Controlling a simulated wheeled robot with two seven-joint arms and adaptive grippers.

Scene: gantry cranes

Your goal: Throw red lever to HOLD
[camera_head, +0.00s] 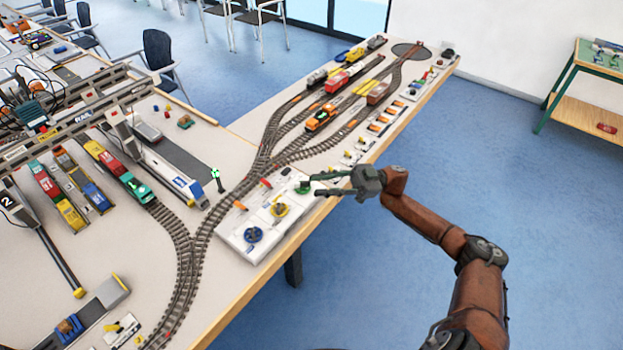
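A white control panel (236,240) lies along the right edge of the layout table. It carries a blue knob (253,235), a yellow knob (279,210) and a green knob (303,188). A small red lever (266,183) shows at the panel's far left edge, beside the track. An orange lever-like piece (240,206) sits nearer along the same edge. No HOLD marking is readable. My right gripper (314,184) reaches in from the right over the table edge by the green knob. Its fingers are apart with nothing seen between them; contact with the knob is unclear. My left gripper is out of view.
Tracks with model trains (321,118) run left of and beyond the panel. A green signal (216,174) stands left of it. Gantry cranes (70,118) and containers fill the left side. The blue floor (420,175) right of the table is clear; a green-framed table (580,95) stands far right.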

